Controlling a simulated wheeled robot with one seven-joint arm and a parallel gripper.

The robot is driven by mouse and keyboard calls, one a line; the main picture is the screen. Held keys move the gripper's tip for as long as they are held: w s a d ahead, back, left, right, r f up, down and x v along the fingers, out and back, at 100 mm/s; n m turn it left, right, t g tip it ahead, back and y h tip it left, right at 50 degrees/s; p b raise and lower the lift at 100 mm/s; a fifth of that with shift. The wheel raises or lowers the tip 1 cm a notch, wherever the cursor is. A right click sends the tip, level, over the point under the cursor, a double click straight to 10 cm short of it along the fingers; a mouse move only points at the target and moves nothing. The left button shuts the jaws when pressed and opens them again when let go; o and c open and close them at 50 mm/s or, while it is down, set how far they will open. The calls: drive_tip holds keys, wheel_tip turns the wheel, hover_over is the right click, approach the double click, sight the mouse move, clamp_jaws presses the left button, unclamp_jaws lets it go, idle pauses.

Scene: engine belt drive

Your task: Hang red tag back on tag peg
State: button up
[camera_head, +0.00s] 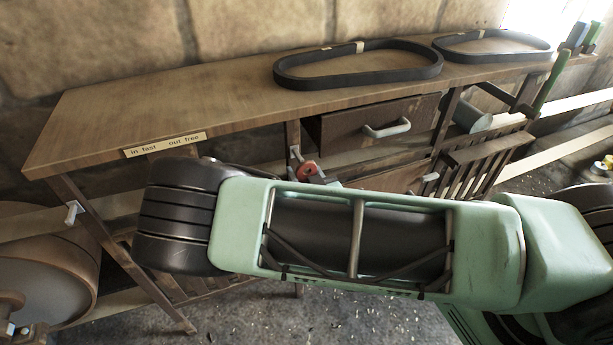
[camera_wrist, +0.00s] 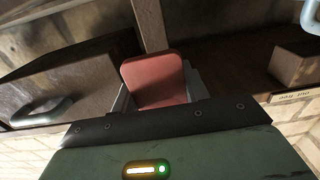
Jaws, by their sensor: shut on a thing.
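The red tag (camera_wrist: 155,80) is a flat red piece with rounded corners, between the two grey fingers of my gripper (camera_wrist: 158,92) in the wrist view. My gripper is shut on it. In the head view, a small part of the red tag (camera_head: 306,170) shows beyond my arm, beside a bench leg below the front edge; most of my gripper is hidden there. A small pale fitting (camera_head: 296,153) sits on that leg just above the tag, and may be the tag peg. I cannot tell whether the tag touches it.
The wooden bench (camera_head: 190,95) carries two black belts (camera_head: 357,80) (camera_head: 490,45). A drawer with a pale handle (camera_head: 387,129) is right of the tag. A label strip (camera_head: 165,145) is on the bench's front edge. A pale hook (camera_head: 73,212) is on the left leg.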

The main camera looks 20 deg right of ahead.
sight(294, 157)
drive_tip(key=shift+w+f+b, duration=0.15)
drive_tip(key=shift+w+b, duration=0.05)
drive_tip(key=shift+w, duration=1.4)
drive_tip(key=shift+w+f+b, duration=0.1)
drive_tip(key=shift+w+b, duration=0.1)
drive_tip(key=shift+w, duration=1.35)
drive_tip(key=o, duration=1.1)
